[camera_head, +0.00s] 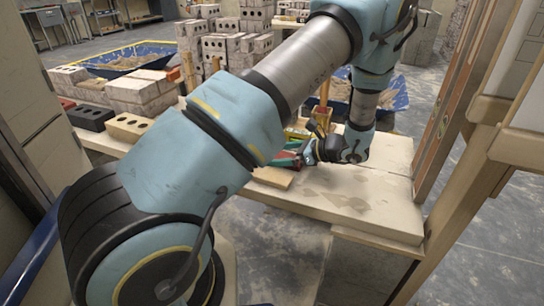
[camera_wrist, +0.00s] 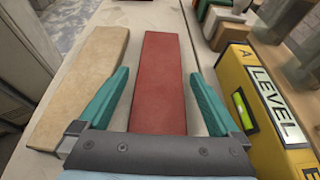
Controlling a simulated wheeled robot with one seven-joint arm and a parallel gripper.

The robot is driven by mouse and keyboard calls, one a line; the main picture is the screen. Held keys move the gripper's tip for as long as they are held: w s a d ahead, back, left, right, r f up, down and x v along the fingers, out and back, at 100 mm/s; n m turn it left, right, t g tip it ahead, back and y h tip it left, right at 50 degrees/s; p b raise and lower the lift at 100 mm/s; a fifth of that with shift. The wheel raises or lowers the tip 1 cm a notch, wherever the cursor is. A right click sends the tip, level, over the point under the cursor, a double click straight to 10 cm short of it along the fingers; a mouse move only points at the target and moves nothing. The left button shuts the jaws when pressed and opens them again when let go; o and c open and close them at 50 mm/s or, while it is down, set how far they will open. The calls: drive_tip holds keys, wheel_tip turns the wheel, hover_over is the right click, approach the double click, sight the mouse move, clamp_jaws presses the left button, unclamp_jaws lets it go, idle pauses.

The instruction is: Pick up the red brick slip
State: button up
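The red brick slip (camera_wrist: 161,80) lies flat in the middle of the wrist view, with its length running away from me. My gripper (camera_wrist: 158,98) is open, with one teal finger on each side of the slip. A gap shows between each finger and the slip's sides. In the head view my gripper (camera_head: 290,158) is low over the bench behind my arm, and the red slip cannot be clearly told apart there.
A tan slip (camera_wrist: 82,85) lies just left of the red one. A yellow level (camera_wrist: 268,110) stands close on the right. The pale bench (camera_head: 350,200) has clear room at its front right. Several bricks (camera_head: 128,126) stand on its left, and blue mortar tubs (camera_head: 125,58) lie beyond.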

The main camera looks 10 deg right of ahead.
clamp_jaws()
idle(0.6)
